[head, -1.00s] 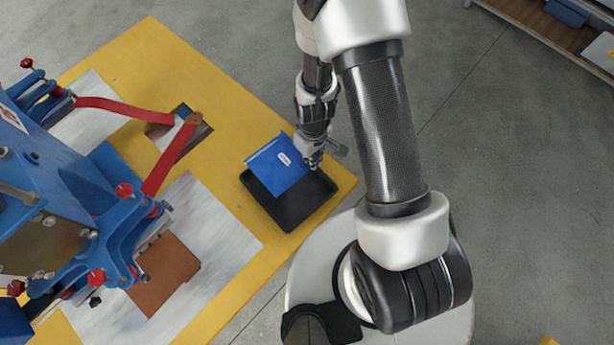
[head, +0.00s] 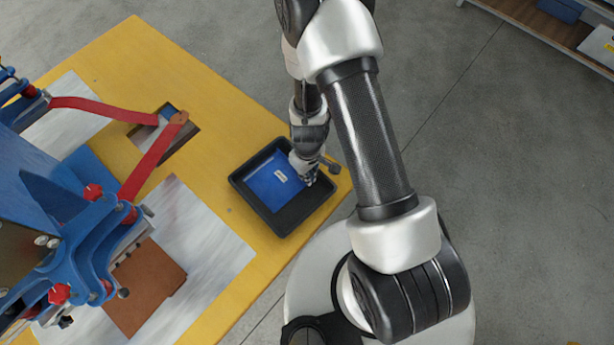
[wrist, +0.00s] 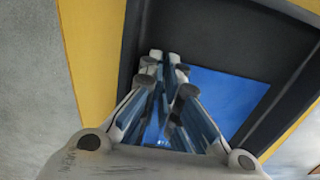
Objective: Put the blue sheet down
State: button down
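The blue sheet (head: 268,185), with a small white label, is inside the outline of the black tray (head: 287,221) in the head view. My gripper (head: 309,181) is at the sheet's right edge, over the tray. In the wrist view, the fingers (wrist: 166,58) are close together at a corner of the sheet (wrist: 228,92) and look shut on it. The dark tray (wrist: 210,42) lies behind them. The fingers cover part of the sheet. I cannot tell whether the sheet touches the tray floor or is just above it.
The tray stands on a yellow table (head: 215,95), near its right corner. A blue machine (head: 75,215) with red levers (head: 150,160) stands left of it. A brown plate (head: 145,287) lies by the machine. A shelf stands at the top right.

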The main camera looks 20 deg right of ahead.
jog(key=shift+r, duration=0.1)
jog(key=shift+f, duration=0.25)
jog(key=c, duration=2.1)
grip_release()
jog(key=shift+r, duration=0.15)
